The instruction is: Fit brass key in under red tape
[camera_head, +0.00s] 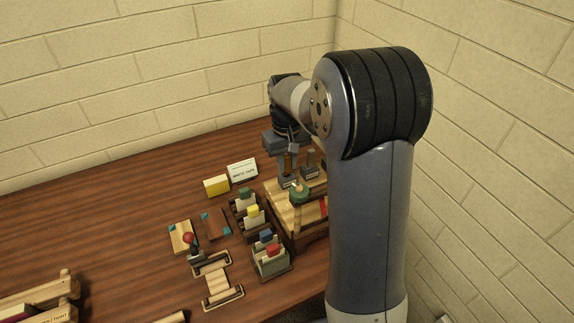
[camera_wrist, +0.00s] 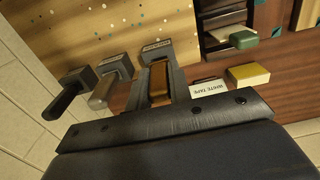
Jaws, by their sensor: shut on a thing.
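My gripper (camera_head: 287,163) is at the back of the wooden stand, beside my large arm link. It is shut on a brass-coloured block, which I take for the brass key (camera_wrist: 160,82), held between the two fingers in the wrist view. A grey labelled holder (camera_wrist: 155,50) is right at the key's far end; I cannot tell whether the key is still seated in it. The head view shows a grey holder (camera_head: 288,182) just below the fingers. A red patch, perhaps the red tape (camera_head: 323,207), is on the stand's right part, partly hidden by my arm.
Two more grey holders (camera_wrist: 118,66) (camera_wrist: 76,76) stand beside the key. A green round piece (camera_head: 299,193) is on the stand (camera_head: 283,210). A "WHITE TAPE" card (camera_head: 242,170) and yellow block (camera_head: 216,186) lie left. Dark racks with coloured blocks (camera_head: 254,212) crowd the stand's left side.

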